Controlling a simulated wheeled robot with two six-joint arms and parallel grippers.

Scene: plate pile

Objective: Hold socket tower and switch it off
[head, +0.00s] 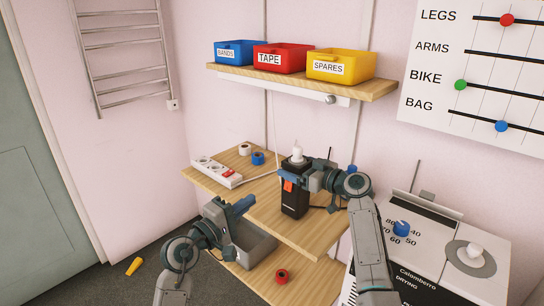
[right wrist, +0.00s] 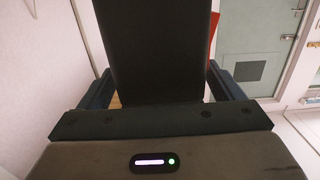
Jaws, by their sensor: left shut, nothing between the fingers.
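The black socket tower (head: 294,203) stands upright on the wooden bench, with an orange-red part (head: 288,185) on its face and a white piece (head: 297,155) on top. My right gripper (head: 290,176) has its fingers on both sides of the tower's upper part. In the right wrist view the dark tower body (right wrist: 163,50) fills the space between the fingers, which appear to touch its sides. My left gripper (head: 246,204) is shut and empty, left of the tower and apart from it.
A white socket strip (head: 217,172) with a red switch lies on the bench, near white and blue rolls (head: 258,158). A grey bin (head: 262,248) and a red roll (head: 281,276) are on the lower level. A shelf (head: 372,91) with three bins hangs above.

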